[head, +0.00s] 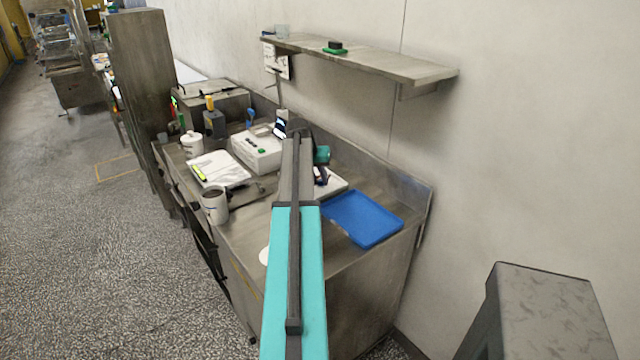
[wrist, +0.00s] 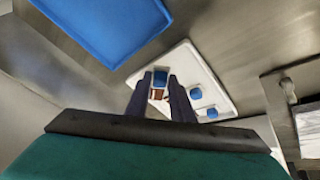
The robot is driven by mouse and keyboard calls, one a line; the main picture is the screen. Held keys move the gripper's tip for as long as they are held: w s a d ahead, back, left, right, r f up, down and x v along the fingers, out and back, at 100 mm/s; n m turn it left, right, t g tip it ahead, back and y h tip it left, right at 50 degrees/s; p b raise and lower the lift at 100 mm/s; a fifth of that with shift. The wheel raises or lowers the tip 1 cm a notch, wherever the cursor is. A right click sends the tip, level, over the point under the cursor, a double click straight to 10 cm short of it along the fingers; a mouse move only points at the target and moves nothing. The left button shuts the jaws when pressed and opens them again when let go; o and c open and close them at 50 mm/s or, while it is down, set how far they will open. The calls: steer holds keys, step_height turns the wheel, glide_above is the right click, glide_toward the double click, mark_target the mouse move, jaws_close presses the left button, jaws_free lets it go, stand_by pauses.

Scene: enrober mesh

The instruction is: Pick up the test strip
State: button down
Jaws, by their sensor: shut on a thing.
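My gripper (wrist: 159,82) points down at a white tray (wrist: 222,93) on the steel counter. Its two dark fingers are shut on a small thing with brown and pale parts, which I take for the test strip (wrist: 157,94). Blue round pieces lie in the tray; one shows between the fingertips, two to the right. I cannot tell whether the strip is clear of the tray. In the head view my arm covers much of the tray (head: 336,187), and the strip cannot be made out.
A blue tray (head: 362,219) lies on the counter to the right of the white tray. A wall shelf (head: 370,62) overhangs the counter's back.

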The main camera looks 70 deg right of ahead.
steer(key=s+a+r+b, duration=0.1)
steer(key=s+a+b, duration=0.2)
steer(key=a, duration=1.2)
steer(key=shift+s+r+b, duration=0.2)
steer(key=shift+b, duration=0.15)
steer(key=shift+w, duration=0.1)
